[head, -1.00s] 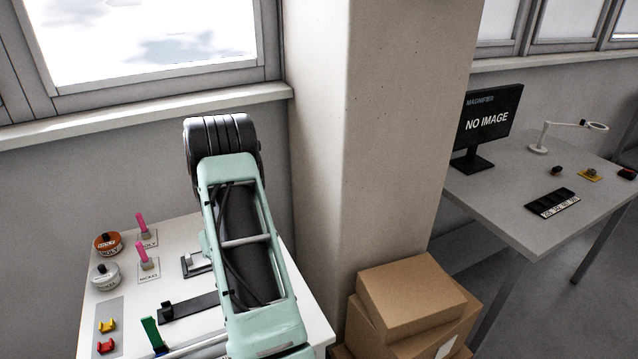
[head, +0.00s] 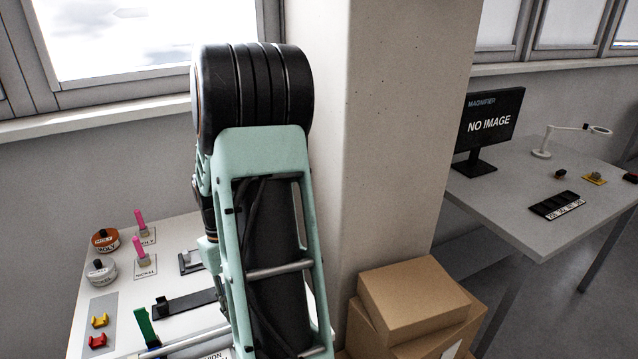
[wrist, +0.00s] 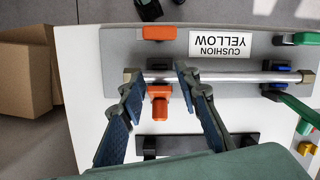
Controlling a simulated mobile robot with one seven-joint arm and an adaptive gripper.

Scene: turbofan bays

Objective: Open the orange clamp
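The orange clamp (wrist: 159,103) shows in the wrist view as an orange piece with a round knob, at the near side of a silver tube (wrist: 225,76). A separate orange block (wrist: 159,33) sits on the grey plate beyond the tube. My gripper (wrist: 159,76) is open, with one blue-padded finger on each side of the orange clamp and its tips near the tube. I cannot tell whether a finger touches the clamp. In the head view my arm hides the gripper and the orange clamp.
A green lever (head: 147,327) stands upright left of my arm; it also shows in the wrist view (wrist: 298,106). A label reading CUSHION YELLOW (wrist: 220,44) lies beyond the tube. Two tins, pink-handled tools, a black bracket (head: 186,303) and cardboard boxes (head: 410,300) are nearby.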

